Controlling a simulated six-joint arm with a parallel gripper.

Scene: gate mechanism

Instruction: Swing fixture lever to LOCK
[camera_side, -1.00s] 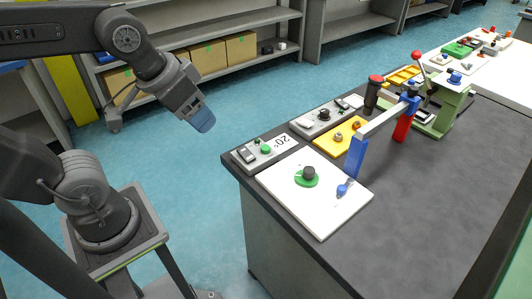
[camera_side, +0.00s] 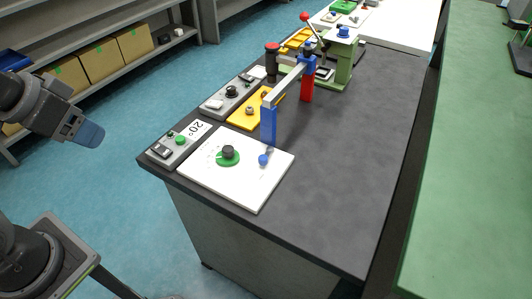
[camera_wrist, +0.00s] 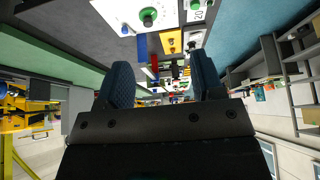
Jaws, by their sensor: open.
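A lever with a red ball (camera_side: 304,16) on a dark rod leans up and to the left beside the light green fixture (camera_side: 343,68) at the back of the bench. No LOCK mark is readable, and I cannot tell for sure that this is the fixture lever. A gate with a blue post (camera_side: 269,126), a grey bar (camera_side: 284,87) and a red post (camera_side: 307,88) stands in front of it. My gripper (camera_side: 90,134) is off the bench's left edge, far from the lever. In the wrist view my gripper (camera_wrist: 160,62) has its two blue fingers apart, with nothing between them.
A white plate (camera_side: 206,178) with a green dial (camera_side: 228,157) and a blue knob (camera_side: 264,160) lies at the bench's front. Grey control boxes (camera_side: 172,148) and a yellow plate (camera_side: 243,121) line its left side. A black post with a red top (camera_side: 272,47) stands behind. The right side is clear.

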